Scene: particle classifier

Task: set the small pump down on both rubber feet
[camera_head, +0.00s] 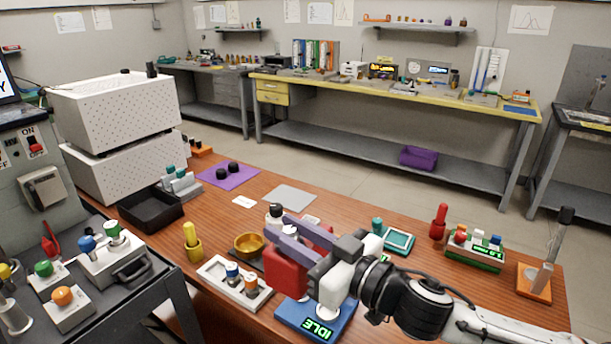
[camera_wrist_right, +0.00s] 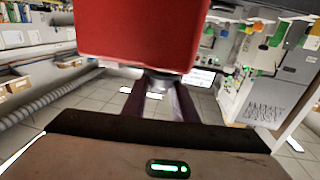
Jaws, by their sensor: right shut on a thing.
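A red block-shaped body (camera_head: 287,271), which I take to be the small pump, hangs at my right gripper (camera_head: 280,231). The gripper's purple fingers are shut on its narrow upper part; the exact grip is partly hidden. A dark-capped pale knob (camera_head: 275,211) shows just beyond the fingertips. In the right wrist view the red body (camera_wrist_right: 145,30) fills the top, with a metal neck between the fingers (camera_wrist_right: 157,100). Two black round pieces, likely the rubber feet (camera_head: 222,173) (camera_head: 234,167), stand on a purple mat (camera_head: 243,178) farther back left. My left gripper is out of view.
A blue device reading IDLE (camera_head: 318,322) lies below the red body. A grey mat (camera_head: 289,198) lies bare behind. A black tray (camera_head: 150,210) sits farther left.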

